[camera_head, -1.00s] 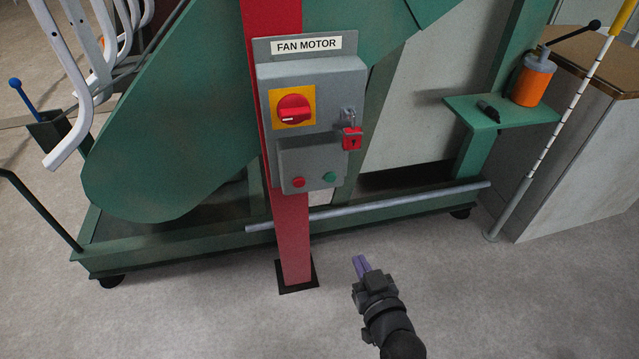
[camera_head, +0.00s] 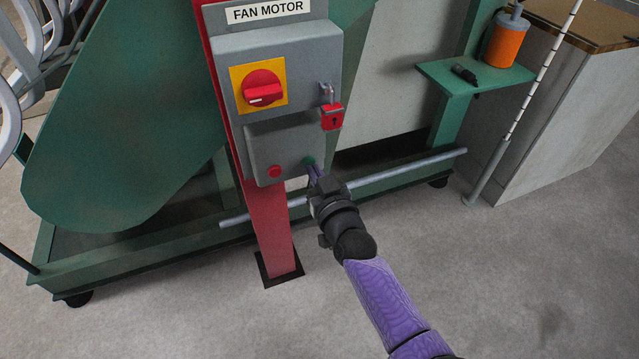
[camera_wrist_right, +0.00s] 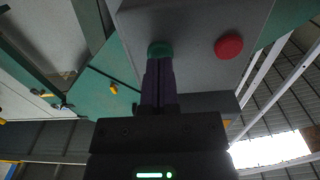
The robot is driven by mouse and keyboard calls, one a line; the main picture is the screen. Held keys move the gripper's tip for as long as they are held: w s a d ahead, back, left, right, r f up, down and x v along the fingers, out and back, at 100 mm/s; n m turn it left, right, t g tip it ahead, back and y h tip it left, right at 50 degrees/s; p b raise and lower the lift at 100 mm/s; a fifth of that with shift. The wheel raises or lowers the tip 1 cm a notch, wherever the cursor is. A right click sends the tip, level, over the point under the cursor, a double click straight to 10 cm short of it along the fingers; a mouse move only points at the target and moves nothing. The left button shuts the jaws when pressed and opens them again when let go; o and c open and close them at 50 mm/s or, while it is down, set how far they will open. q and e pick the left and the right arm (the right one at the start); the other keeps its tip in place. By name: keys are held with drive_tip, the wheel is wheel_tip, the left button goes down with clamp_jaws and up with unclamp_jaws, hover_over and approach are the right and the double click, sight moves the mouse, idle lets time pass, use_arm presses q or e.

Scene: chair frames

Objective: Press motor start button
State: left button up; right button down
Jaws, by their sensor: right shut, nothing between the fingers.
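The grey fan motor box (camera_head: 285,70) is mounted on a red post. On its lower panel sit a green button (camera_head: 309,160) at the right and a red button (camera_head: 274,171) at the left. My right gripper (camera_head: 312,172) is shut and empty, its purple fingertips at the green button. In the right wrist view the shut fingers (camera_wrist_right: 157,80) point at the green button (camera_wrist_right: 160,49) and overlap its lower edge; I cannot tell whether it is pressed in. The red button (camera_wrist_right: 228,46) is beside it. My left gripper is not in view.
A red rotary switch (camera_head: 262,88) on a yellow plate and a red padlock (camera_head: 332,116) are on the box above the buttons. A grey bar (camera_head: 400,172) runs along the green machine base behind my right gripper. Open floor lies in front.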

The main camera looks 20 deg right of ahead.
drive_tip(key=shift+w, duration=0.15)
drive_tip(key=shift+w, duration=0.45)
idle(0.5)
drive_tip(key=s+p, duration=0.3)
drive_tip(key=s, duration=0.2)
drive_tip(key=shift+s, duration=0.2)
idle(0.5)
